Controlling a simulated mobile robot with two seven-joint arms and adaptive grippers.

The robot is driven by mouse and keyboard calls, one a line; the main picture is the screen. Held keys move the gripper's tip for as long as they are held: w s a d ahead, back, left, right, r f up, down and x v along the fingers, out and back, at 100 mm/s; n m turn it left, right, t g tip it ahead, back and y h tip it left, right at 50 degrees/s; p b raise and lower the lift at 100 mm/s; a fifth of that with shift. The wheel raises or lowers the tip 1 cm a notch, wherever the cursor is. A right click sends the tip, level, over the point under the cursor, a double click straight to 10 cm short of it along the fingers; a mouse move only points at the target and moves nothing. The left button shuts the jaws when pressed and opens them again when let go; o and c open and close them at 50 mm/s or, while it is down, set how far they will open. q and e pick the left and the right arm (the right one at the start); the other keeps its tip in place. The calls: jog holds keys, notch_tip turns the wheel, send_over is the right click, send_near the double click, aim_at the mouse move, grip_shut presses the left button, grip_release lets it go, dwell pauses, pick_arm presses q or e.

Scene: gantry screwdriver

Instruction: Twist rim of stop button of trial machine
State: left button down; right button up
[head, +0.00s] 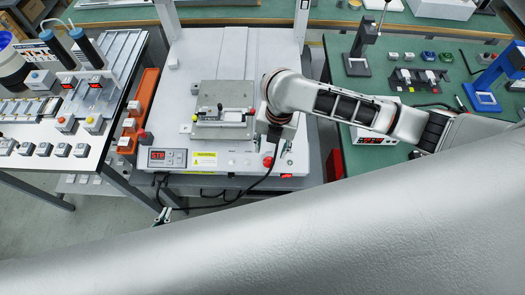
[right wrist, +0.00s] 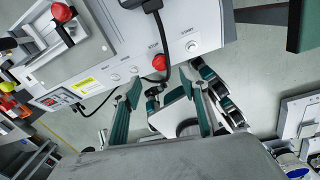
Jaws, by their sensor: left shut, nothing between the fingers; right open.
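The trial machine (head: 225,75) stands in the middle of the head view. Its red stop button (head: 268,162) is on the front panel, right of the red digital display. In the right wrist view the red stop button (right wrist: 160,62) sits under the STOP label, left of the START button (right wrist: 192,45). My right gripper (right wrist: 165,82) is open and empty; its teal-lined fingers point at the panel, with the button just beyond and between the tips, apparently apart. In the head view my right wrist hides most of that gripper. My left gripper (head: 163,215) is shut and empty, below the machine's front left.
A black cable (head: 250,188) hangs past the stop button and loops below the panel. A fixture plate (head: 222,128) lies on the machine bed. An orange box (head: 138,105) stands on the left. A green table (head: 400,95) with devices is on the right.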

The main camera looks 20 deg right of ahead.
aim_at(269, 161)
jog(key=shift+w+a+f, duration=0.1)
jog(key=shift+a+f, duration=0.05)
jog(key=shift+f, duration=3.65)
